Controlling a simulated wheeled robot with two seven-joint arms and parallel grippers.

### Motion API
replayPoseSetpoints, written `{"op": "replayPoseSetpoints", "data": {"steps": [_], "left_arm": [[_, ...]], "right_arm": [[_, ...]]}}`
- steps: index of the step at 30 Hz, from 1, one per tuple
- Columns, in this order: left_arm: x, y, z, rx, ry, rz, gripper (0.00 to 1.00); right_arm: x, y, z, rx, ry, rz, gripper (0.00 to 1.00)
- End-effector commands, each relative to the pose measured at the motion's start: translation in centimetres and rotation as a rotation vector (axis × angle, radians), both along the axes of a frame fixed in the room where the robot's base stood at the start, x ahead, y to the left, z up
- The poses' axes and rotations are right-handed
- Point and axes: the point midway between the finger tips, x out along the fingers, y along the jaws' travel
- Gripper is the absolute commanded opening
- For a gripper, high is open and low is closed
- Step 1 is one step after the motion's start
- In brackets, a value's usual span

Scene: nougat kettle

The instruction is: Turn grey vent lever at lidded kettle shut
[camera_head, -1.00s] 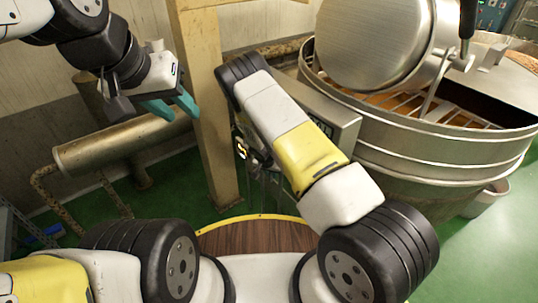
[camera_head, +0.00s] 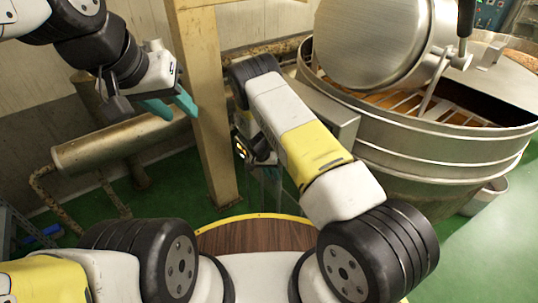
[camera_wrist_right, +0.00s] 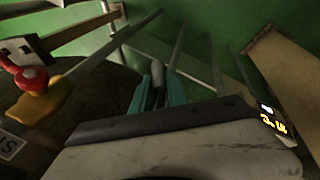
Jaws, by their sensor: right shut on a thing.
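My right gripper (camera_wrist_right: 157,97) is shut on the grey vent lever (camera_wrist_right: 158,72); the pale, rounded end of the lever stands between its teal fingers in the right wrist view. My right forearm hides most of that spot in the head view. A large steel kettle (camera_head: 430,150) stands at the right of the head view, with a round metal lid (camera_head: 370,45) over part of it. My left gripper (camera_head: 170,106) is open and empty, in the air at upper left, away from the kettle.
A red valve handle (camera_wrist_right: 30,82) on a yellow fitting (camera_wrist_right: 48,98) is left of my right gripper. Thin metal rails surround that gripper. A beige post (camera_head: 205,110) stands between my arms, and a rusty pipe (camera_head: 110,145) runs along the wall.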

Motion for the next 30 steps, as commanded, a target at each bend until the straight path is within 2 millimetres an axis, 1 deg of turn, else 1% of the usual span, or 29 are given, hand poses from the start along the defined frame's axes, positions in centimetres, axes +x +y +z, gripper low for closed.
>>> {"op": "replayPoseSetpoints", "data": {"steps": [6, 13, 30], "left_arm": [[0.0, 0.0, 0.0, 0.0, 0.0, 0.0, 0.36], [0.0, 0.0, 0.0, 0.0, 0.0, 0.0, 0.36], [0.0, 0.0, 0.0, 0.0, 0.0, 0.0, 0.36]], "right_arm": [[-0.4, -0.3, 0.4, -0.078, 0.114, 0.001, 0.0], [-0.9, -0.7, 0.7, -0.133, 0.194, 0.003, 0.0], [-1.0, -0.8, 0.9, -0.153, 0.224, 0.002, 0.0]]}}
